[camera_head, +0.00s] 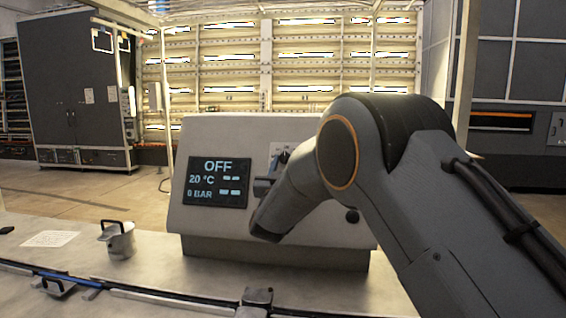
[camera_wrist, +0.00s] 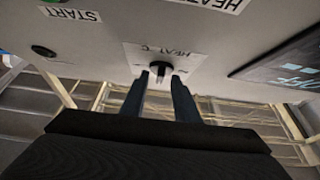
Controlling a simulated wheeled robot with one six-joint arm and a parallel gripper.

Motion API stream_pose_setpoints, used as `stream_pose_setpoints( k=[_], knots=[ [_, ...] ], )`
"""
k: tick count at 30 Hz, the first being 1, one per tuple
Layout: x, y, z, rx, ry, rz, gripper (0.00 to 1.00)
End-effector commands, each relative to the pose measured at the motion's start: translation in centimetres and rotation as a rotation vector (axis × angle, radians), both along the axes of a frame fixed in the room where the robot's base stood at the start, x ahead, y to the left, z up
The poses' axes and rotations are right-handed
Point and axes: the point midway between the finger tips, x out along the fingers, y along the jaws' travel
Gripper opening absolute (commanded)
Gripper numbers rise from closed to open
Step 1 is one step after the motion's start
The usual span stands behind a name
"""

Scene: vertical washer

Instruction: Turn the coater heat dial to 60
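The heat dial is a small black knob on a white "HEAT C" label, seen in the wrist view (camera_wrist: 159,70), where the panel appears upside down. My gripper (camera_wrist: 161,76) is open, with its two dark fingers pointing at the dial and one fingertip to each side of it. A gap shows between the fingers and the knob; how deep they reach around it is unclear. In the head view, the coater console (camera_head: 290,131) has a display (camera_head: 217,180) reading OFF, 20 °C and 0 BAR. My arm hides much of its right side there.
In the head view, a metal cup (camera_head: 118,240) stands on the bench (camera_head: 60,225) left of the console, near a paper sheet (camera_head: 49,239). A dark cabinet (camera_head: 72,90) stands behind.

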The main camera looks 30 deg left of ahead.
Motion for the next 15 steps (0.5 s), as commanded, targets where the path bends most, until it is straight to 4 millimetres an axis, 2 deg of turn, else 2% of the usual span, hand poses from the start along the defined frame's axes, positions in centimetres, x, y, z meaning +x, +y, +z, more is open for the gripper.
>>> stream_pose_setpoints(
  k=[3,9,15],
  knots=[
    [-0.04,0.01,0.01,0.0,0.0,0.0,0.28],
    [-0.05,0.01,0.03,0.0,-0.001,0.0,0.0],
    [-0.04,-0.04,0.03,-0.003,-0.002,0.002,0.0]
  ],
)
